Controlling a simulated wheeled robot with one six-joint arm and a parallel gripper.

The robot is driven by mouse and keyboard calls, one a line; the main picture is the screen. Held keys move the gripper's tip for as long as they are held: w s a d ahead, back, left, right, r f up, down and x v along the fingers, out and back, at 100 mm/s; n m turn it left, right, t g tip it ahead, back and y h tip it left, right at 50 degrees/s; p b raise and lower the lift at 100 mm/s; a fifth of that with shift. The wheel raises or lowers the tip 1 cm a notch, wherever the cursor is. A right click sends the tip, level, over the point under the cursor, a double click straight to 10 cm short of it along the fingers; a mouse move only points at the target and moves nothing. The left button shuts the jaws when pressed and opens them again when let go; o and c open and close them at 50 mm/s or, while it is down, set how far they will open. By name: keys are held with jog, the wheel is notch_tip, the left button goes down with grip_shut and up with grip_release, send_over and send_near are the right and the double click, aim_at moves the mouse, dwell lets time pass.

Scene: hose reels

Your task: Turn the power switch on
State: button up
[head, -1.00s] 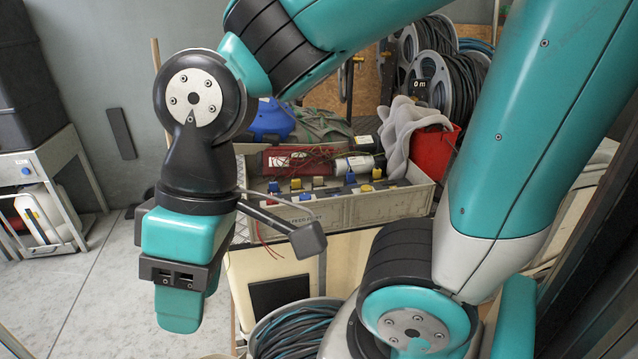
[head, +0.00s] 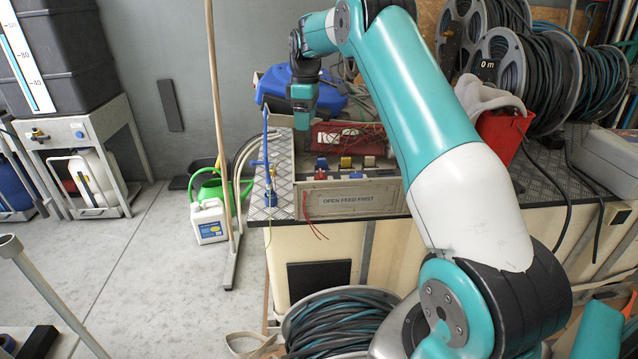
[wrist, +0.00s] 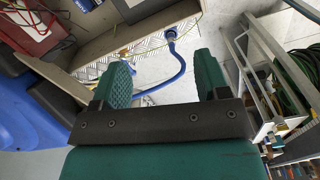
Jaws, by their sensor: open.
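I cannot pick out the power switch with certainty in either view. A red box (head: 345,138) with white marking stands in the grey crate labelled "OPEN FEED FIRST" (head: 348,199) on the bench; it also seems to show in the wrist view (wrist: 30,28). Red, blue and yellow connectors (head: 346,163) sit in front of it. My gripper (head: 303,122) points down over the crate's left end, to the left of the red box and apart from it.
A blue hose with a fitting (head: 268,165) stands on the bench's left end, left of the gripper. A blue container (head: 335,100) is behind the gripper. Hose reels (head: 545,75) and a red bin (head: 503,132) are at the right. A wooden pole (head: 215,110) stands left of the bench.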

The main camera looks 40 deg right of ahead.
send_over(319, 175)
notch_tip(319, 175, down, 3)
jog(key=f, duration=1.7)
jog(key=shift+w+d+f, duration=0.15)
jog(key=shift+w+d, duration=0.1)
jog(key=shift+d, duration=0.1)
jog(key=c, duration=0.7)
